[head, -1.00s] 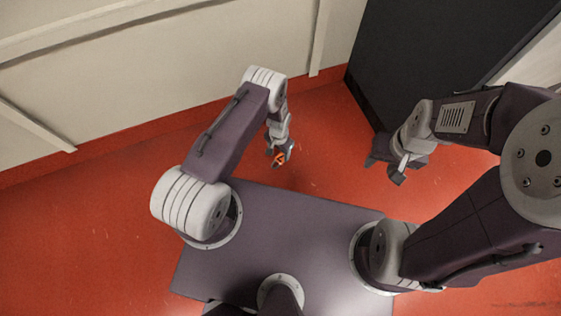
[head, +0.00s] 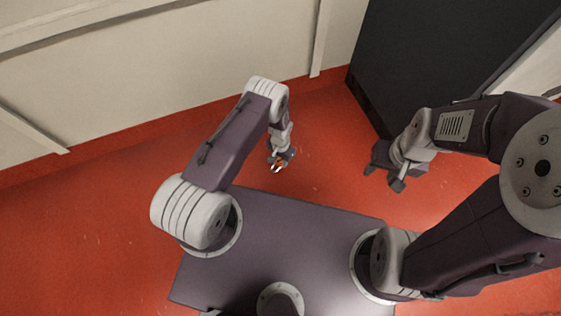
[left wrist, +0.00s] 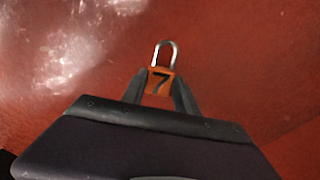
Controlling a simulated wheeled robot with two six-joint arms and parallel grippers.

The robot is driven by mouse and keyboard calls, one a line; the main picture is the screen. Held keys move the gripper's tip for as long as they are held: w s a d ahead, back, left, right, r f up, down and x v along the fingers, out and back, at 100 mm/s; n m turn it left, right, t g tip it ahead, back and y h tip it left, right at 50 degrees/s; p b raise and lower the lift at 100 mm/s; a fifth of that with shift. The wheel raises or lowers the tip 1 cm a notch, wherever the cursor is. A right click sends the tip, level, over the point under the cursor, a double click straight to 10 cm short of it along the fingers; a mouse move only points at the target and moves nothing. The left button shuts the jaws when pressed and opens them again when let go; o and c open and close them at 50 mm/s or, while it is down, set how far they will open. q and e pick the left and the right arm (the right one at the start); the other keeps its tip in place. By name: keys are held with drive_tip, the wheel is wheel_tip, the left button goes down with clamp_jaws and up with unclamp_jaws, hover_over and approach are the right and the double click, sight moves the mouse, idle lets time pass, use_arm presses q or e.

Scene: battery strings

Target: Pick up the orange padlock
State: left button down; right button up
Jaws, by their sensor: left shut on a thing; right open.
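The orange padlock (left wrist: 160,81) shows in the left wrist view, with a dark 7 on its body and a silver shackle pointing away from the gripper. My left gripper (left wrist: 159,90) is shut on the padlock's body, one finger on each side. In the head view my left gripper (head: 281,160) is small, above the red floor, and the padlock (head: 277,168) is mostly hidden at its fingertips. My right gripper (head: 384,178) is open and empty, to the right, in front of the dark panel.
The red floor (head: 90,225) is clear around both grippers. A cream wall (head: 150,75) runs along the back left. A large dark panel or cabinet (head: 440,55) stands at the back right.

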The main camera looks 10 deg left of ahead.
use_arm(q)
drive_tip(key=r+p, duration=0.2)
drive_tip(key=r, duration=0.1)
drive_tip(key=w+r+p, duration=0.1)
drive_tip(key=r+p, duration=0.1)
drive_tip(key=shift+d, duration=0.25)
drive_tip(key=w+d+r, duration=0.5)
drive_tip(key=w+r, duration=0.1)
drive_tip(key=w, duration=0.2)
drive_tip(key=shift+w+d+p, duration=0.4)
drive_tip(key=shift+p, duration=0.05)
idle(0.6)
